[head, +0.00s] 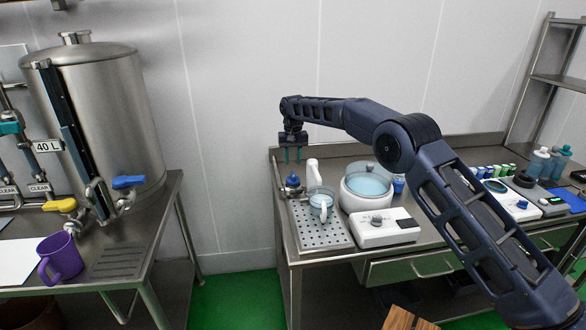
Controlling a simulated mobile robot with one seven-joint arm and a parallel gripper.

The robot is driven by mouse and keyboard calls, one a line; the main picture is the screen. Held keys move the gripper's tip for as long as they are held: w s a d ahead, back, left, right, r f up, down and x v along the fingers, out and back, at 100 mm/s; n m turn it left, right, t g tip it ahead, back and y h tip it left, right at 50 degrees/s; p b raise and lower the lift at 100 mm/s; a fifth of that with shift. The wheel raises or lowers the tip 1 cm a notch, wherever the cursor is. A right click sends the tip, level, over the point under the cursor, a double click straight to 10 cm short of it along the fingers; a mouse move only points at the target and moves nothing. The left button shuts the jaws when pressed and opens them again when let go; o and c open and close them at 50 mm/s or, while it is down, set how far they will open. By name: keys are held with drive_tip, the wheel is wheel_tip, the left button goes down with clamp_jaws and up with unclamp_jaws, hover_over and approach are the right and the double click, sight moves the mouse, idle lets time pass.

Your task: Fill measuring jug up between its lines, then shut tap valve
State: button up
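My gripper (292,158) points down above the left end of the right-hand bench. A steel tank marked 40 L (105,105) on the left bench has a blue-handled tap valve (128,182) and a yellow-handled one (60,205). Which tap the task means is not clear.
A purple mug (60,257) stands on the left bench. A white bottle (313,172), a round white vessel with bluish contents (367,190) and a white box with a knob (386,228) crowd near the tray. Green floor (235,298) separates the benches.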

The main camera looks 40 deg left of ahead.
sight(293, 174)
drive_tip(key=shift+r, duration=2)
